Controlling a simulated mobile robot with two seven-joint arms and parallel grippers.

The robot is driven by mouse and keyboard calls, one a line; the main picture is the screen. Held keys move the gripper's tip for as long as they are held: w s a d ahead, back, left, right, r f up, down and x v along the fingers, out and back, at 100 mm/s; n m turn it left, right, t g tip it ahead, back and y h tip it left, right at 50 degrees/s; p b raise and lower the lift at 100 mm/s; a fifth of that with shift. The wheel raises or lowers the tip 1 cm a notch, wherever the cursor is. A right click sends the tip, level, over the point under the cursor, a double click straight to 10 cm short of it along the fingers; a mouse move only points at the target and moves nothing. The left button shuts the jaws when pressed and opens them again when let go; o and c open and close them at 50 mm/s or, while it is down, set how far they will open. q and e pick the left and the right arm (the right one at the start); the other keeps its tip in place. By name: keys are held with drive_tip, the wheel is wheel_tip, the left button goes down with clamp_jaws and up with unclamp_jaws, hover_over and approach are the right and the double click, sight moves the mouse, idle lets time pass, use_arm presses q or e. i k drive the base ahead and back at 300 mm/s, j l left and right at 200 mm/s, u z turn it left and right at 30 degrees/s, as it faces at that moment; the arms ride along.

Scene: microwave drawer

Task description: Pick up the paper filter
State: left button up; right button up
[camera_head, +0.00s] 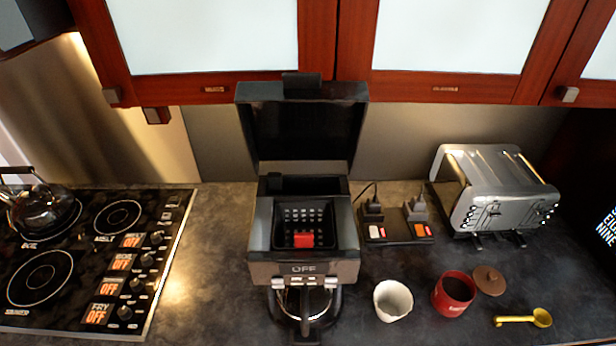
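The paper filter (393,300) is a white, open-topped cup shape. It stands upright on the dark counter, to the right of the coffee maker (304,267) and left of a red canister (453,294). Nothing touches it. The coffee maker's lid (306,130) is raised and its dark basket (304,226) is open, with a small red piece inside at the front. Neither of my grippers is in view.
A brown round lid (489,280) and a yellow scoop (525,319) lie right of the canister. A power strip (398,232) and a chrome toaster (493,189) stand behind. A stove (85,262) with a kettle (43,207) is at left. Red cabinets (320,45) hang above.

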sight(394, 302)
drive_tip(key=z, duration=0.75)
drive_tip(key=i+l+u, duration=0.2)
drive_tip(key=l+u, duration=0.25)
drive_tip(key=i+l+u, duration=0.15)
drive_tip(key=l+u, duration=0.15)
drive_tip(key=u, duration=0.2)
drive_tip(key=l+u, duration=0.95)
